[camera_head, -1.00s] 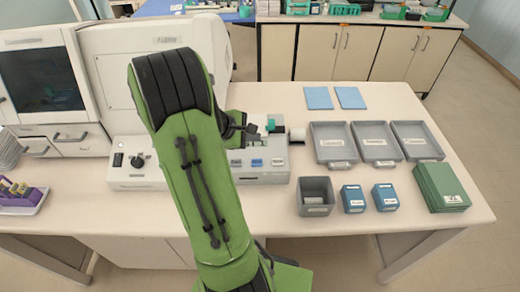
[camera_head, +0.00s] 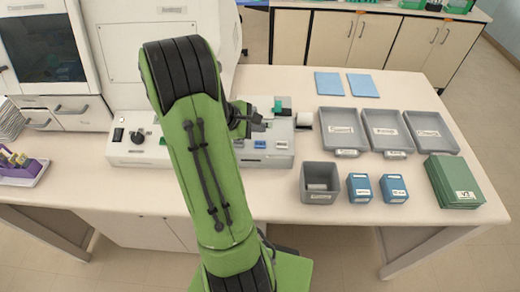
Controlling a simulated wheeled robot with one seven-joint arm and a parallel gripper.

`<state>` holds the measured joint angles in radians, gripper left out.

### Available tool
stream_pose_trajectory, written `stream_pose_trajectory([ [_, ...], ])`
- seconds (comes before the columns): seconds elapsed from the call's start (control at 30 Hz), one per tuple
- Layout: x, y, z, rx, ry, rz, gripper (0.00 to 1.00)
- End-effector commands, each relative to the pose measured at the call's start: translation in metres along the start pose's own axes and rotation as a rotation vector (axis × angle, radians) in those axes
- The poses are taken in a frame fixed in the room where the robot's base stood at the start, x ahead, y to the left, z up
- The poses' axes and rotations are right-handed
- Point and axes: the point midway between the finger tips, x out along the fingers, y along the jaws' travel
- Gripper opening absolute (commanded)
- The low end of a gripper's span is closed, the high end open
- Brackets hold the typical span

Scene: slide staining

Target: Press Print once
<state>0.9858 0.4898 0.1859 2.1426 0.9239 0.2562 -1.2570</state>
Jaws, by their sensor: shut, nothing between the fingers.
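A grey control unit (camera_head: 265,160) sits on the bench, partly behind my arm. Its front panel has small buttons: a blue one (camera_head: 260,144) and a pale one (camera_head: 282,145) show to the right of my arm. Their labels are too small to read, so I cannot tell which is Print. My gripper (camera_head: 262,123), dark and shut with nothing in it, is over the unit, just behind the blue button in the picture. I cannot tell whether it touches anything. A green part (camera_head: 278,106) is on the unit's top behind the fingertips.
A white cylinder (camera_head: 304,120) sits at the unit's right end. Grey trays (camera_head: 345,153), a grey bin (camera_head: 319,170), blue boxes (camera_head: 360,187) and green folders (camera_head: 455,185) are to the right. Large white machines stand behind and left. Bench is clear in front.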

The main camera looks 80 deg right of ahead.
Motion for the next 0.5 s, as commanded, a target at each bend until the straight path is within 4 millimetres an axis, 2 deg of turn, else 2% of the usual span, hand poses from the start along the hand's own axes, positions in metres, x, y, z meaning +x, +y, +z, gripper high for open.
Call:
stream_pose_trajectory([
  [0.03, 0.011, -0.008, -0.008, 0.0, -0.001, 0.0, 0.0],
  [0.2, 0.025, -0.018, -0.018, -0.002, 0.0, 0.0, 0.0],
  [0.5, 0.027, -0.019, -0.019, 0.0, 0.0, 0.0, 0.0],
])
